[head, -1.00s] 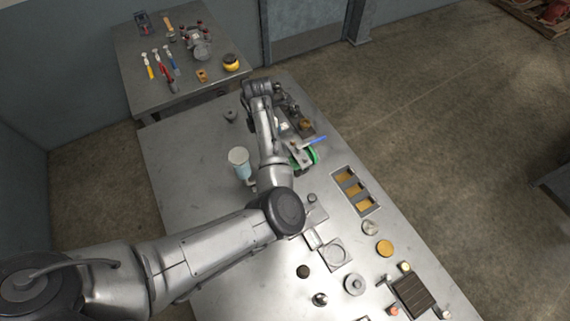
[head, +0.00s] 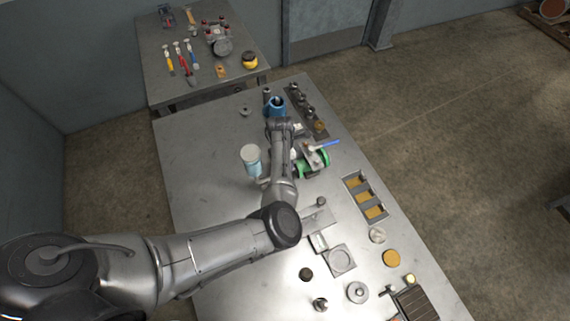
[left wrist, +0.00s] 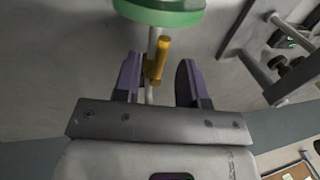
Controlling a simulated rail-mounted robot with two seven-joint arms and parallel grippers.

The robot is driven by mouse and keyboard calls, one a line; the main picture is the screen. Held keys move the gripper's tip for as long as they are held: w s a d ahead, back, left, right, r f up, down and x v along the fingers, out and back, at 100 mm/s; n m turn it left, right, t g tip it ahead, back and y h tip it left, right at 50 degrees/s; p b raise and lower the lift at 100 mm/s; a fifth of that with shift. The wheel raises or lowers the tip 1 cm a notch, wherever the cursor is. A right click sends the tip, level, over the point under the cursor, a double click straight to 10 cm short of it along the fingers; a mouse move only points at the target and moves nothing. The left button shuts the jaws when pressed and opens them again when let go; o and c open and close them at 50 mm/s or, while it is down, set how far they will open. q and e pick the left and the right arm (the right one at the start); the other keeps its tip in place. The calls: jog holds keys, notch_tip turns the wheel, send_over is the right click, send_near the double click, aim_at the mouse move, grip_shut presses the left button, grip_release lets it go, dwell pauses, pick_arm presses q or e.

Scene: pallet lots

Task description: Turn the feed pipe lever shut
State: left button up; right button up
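In the left wrist view a small orange-yellow lever-like part (left wrist: 160,58) sits beside a thin steel pipe (left wrist: 152,42) that runs below a green round body (left wrist: 160,12). My left gripper (left wrist: 158,62) is open, with its two purple fingers apart on either side of the pipe and the orange part; contact cannot be told. My left fingertips cannot be made out there. My right gripper is not in view.
A blue pot (head: 275,107) stands behind my wrist, and a white-topped blue cup (head: 252,160) stands to its left. A tray with yellow compartments (head: 365,196) lies to the right. A tool table (head: 195,85) stands behind. The bench's left part is clear.

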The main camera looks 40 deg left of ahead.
pick_arm(q)
jog(key=shift+d+f, duration=0.1)
jog(key=shift+f, duration=0.35)
jog(key=shift+c, duration=0.2)
grip_shut()
